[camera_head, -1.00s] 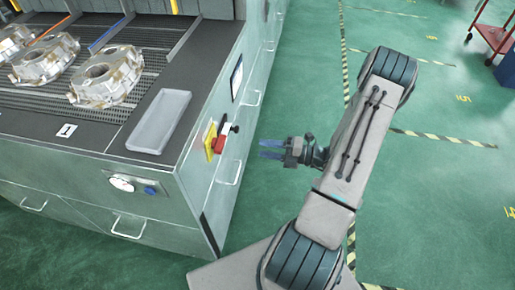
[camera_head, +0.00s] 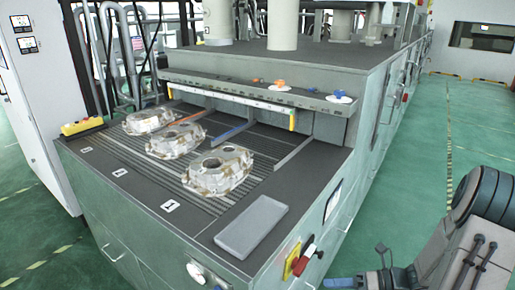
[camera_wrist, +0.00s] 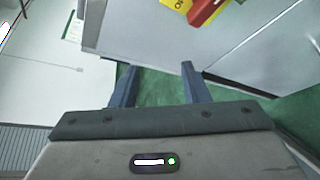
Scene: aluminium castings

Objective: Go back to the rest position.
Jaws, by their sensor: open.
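My gripper (camera_head: 342,283) is at the bottom right in the head view, beside the right side of the machine (camera_head: 130,230) and apart from it. In the wrist view my gripper (camera_wrist: 158,84) has its two blue-grey fingers spread with nothing between them. Green floor and the machine's pale side show beyond the fingers. My arm comes in from the lower right of the head view, and part of it is cut off by the frame edge.
Several castings, the nearest one (camera_head: 213,170) included, lie on the machine's ribbed bed. A grey tray (camera_head: 252,226) sits at its front right corner. A red-handled switch (camera_head: 304,262) sticks out near my gripper. Green floor (camera_head: 420,140) is open to the right.

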